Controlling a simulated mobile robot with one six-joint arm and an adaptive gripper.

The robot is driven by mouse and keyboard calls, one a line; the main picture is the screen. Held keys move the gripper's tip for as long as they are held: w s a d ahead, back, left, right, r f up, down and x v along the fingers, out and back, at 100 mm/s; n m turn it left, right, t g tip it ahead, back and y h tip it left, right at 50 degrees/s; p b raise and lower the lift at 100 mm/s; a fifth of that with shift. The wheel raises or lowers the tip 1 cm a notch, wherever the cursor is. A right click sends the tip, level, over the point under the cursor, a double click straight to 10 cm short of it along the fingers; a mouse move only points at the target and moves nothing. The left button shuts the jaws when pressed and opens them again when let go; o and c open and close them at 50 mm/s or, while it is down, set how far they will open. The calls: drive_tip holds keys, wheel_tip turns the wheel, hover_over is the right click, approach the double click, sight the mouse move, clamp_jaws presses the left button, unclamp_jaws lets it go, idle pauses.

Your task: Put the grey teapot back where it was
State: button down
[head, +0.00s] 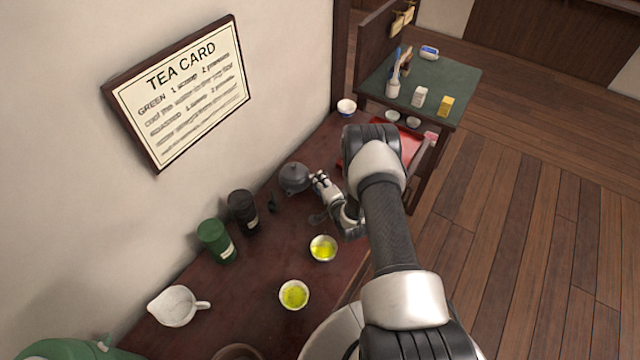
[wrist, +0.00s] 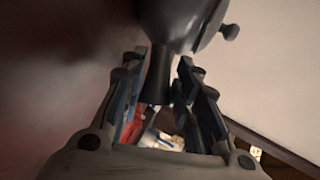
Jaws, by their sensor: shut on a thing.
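The grey teapot (head: 294,178) is near the wall at the back of the dark red counter (head: 262,262), in the middle of the head view. My gripper (head: 316,180) reaches it from the right and is shut on its side handle. In the wrist view the teapot's round body (wrist: 182,22) fills the top, and its dark handle (wrist: 158,78) lies between the two fingers. The teapot looks about upright. I cannot tell whether its base touches the counter.
A black canister (head: 243,212) and a green canister (head: 215,242) stand left of the teapot. Two cups of green tea (head: 323,248) (head: 294,295) and a white pitcher (head: 178,306) are nearer. A white bowl (head: 347,107) and a red tray (head: 352,150) are farther back.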

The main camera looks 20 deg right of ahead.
drive_tip(key=shift+f, duration=0.15)
drive_tip(key=c, duration=1.2)
unclamp_jaws()
